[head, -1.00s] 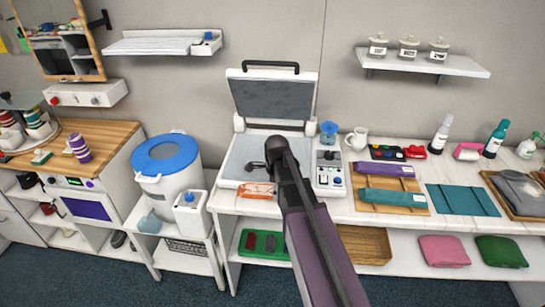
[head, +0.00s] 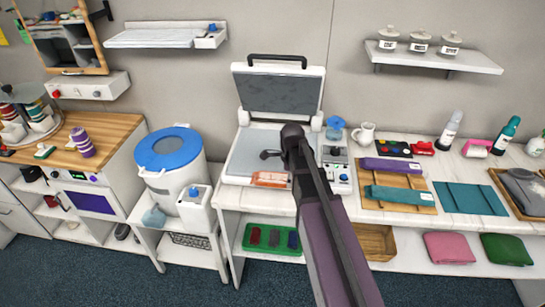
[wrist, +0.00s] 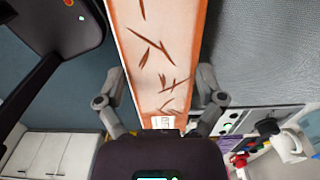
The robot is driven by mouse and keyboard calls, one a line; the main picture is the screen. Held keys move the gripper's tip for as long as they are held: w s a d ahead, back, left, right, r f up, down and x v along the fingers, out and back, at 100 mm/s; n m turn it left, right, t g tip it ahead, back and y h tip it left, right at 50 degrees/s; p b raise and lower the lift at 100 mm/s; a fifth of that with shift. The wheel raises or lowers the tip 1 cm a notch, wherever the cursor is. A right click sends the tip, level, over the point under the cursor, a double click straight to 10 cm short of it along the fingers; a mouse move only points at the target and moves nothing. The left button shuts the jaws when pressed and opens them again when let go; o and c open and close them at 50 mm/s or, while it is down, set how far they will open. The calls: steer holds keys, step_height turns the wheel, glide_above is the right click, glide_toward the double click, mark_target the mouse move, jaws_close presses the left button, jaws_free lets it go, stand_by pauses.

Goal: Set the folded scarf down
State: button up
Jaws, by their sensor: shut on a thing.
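The folded scarf (head: 270,179) is a long orange-edged band with a pale face and rust-brown streaks. In the head view it shows at the front of the lower plate of an open press (head: 241,160), left of my arm. I cannot tell whether it touches the plate. In the wrist view the scarf (wrist: 158,50) runs lengthwise away between my fingers, with a small white label at its near end. My gripper (wrist: 160,92) is shut on the scarf. In the head view my arm mostly hides the gripper.
The press lid (head: 278,90) stands raised behind. Right of it are a control box (head: 337,165), a white mug (head: 364,134) and a wooden tray (head: 396,207) with purple and teal folded cloths. A white drum with a blue lid (head: 170,150) stands left. A green tray (head: 272,240) is on the shelf below.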

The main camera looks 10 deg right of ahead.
steer(key=d+r+p, duration=0.1)
steer(key=w+d+r+p, duration=0.1)
steer(key=d, duration=0.1)
steer(key=d+r+p, duration=0.1)
steer(key=d+r, duration=0.1)
steer(key=shift+w, duration=0.35)
steer(key=shift+d+r, duration=0.15)
steer(key=shift+d, duration=0.25)
steer(key=shift+w, duration=0.1)
steer(key=w+a, duration=0.2)
steer(key=w, duration=0.1)
steer(key=w+a+f, duration=0.1)
steer(key=w+a, duration=0.1)
steer(key=w, duration=0.2)
steer(key=w+a, duration=0.3)
steer(key=w, duration=0.1)
steer(key=shift+w+f+b, duration=0.15)
steer(key=shift+b, duration=0.25)
steer(key=shift+a, duration=0.1)
